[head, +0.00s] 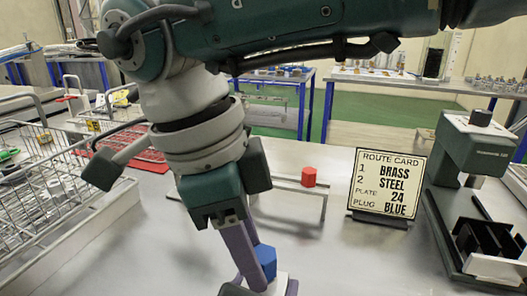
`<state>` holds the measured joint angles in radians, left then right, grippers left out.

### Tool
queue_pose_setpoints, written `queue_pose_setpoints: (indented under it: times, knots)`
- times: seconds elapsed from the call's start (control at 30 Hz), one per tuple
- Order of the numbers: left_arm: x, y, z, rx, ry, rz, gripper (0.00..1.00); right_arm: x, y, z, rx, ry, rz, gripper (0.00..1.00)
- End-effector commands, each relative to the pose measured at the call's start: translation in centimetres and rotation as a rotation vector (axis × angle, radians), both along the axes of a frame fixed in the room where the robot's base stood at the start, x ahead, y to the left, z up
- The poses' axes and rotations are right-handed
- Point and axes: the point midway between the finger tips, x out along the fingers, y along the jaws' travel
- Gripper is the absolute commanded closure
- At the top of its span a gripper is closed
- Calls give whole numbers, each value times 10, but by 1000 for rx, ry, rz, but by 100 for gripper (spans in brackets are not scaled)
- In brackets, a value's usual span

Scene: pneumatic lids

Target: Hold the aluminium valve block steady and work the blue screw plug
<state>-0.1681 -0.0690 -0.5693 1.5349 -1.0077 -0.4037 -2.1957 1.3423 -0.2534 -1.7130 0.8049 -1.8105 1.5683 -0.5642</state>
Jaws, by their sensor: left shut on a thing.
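The blue screw plug (267,262) shows low in the middle of the head view, upright, just above the pale top of the valve block (281,280). Most of the block is cut off by the bottom edge. My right gripper (254,272), on the arm reaching in from the top right, points down with its purple fingers against or just beside the plug. Its fingers overlap in this view, so I cannot tell its opening. My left gripper (291,288) barely shows at the bottom edge, shut on the block.
A route card (391,181) reads brass, steel, plate 24, plug blue. A red plug (309,176) stands on a low metal rack (318,187) behind the block. Wire baskets (50,185) and a red tray (142,150) are left; a green machine (470,150) is right. Bare bench lies before the card.

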Motion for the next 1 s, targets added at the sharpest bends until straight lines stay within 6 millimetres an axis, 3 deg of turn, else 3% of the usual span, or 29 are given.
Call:
queue_pose_setpoints:
  times: [0.03, 0.27, 0.53, 0.9, 1.0]
  knots:
    - [0, 0, 0, 0, 1, 0, 100, 0, 0, 0, 0, 0, 0, 76]
    - [0, 0, 0, 0, 1, 0, 100, 0, 0, 0, 0, 0, 1, 100]
    - [0, 0, 0, 0, 1, 0, 100, 0, -1, 0, -1, 0, 31, 100]
    - [0, 0, 0, 1, 1, 1, 100, -7, -5, 1, -3, -1, 630, 100]
    - [0, 0, 0, 1, 1, 1, 100, -7, -5, 1, -2, 0, 700, 100]
